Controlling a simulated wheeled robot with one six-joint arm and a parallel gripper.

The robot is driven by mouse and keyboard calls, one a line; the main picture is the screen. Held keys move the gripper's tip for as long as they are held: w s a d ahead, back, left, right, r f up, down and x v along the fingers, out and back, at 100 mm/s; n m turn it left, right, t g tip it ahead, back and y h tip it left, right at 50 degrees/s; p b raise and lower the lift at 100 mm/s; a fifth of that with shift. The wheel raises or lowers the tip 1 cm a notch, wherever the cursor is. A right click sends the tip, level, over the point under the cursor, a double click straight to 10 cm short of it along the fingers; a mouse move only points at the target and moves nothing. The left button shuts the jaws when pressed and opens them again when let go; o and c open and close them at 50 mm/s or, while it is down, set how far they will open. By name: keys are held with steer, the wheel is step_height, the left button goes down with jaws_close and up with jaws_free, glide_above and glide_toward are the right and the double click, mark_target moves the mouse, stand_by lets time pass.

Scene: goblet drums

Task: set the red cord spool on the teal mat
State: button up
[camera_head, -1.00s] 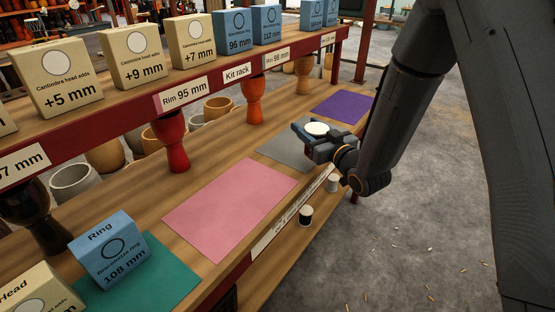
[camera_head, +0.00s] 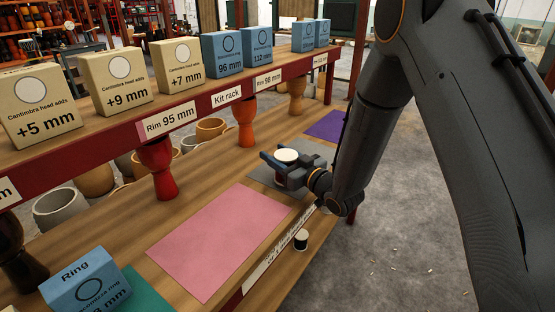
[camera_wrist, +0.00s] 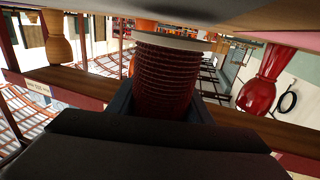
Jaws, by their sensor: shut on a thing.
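My gripper (camera_head: 284,165) is shut on the red cord spool (camera_head: 287,156), above the grey mat (camera_head: 262,174). The head view shows mainly the spool's pale top; the wrist view shows its red cord windings (camera_wrist: 165,80) between the fingers. The teal mat (camera_head: 150,296) is at the bottom left of the head view, cut off by the frame edge. A blue Ring box (camera_head: 85,282) hides part of it. The spool is well apart from the teal mat.
A pink mat (camera_head: 220,240) lies between the grey and teal mats. A purple mat (camera_head: 325,125) is farther back. A red-edged shelf (camera_head: 120,138) with boxes overhangs the rear; goblet drums (camera_head: 157,168) stand beneath. A dark spool (camera_head: 300,240) sits on a lower level.

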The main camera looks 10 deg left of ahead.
steer(key=shift+f, duration=0.8)
steer(key=shift+f, duration=0.1)
steer(key=o, duration=1.2)
steer(key=shift+c, duration=0.2)
steer(key=shift+d, duration=0.2)
steer(key=b+v, duration=0.1)
steer(key=v, duration=1)
steer(key=shift+s+d, duration=0.25)
steer(key=shift+s, duration=0.1)
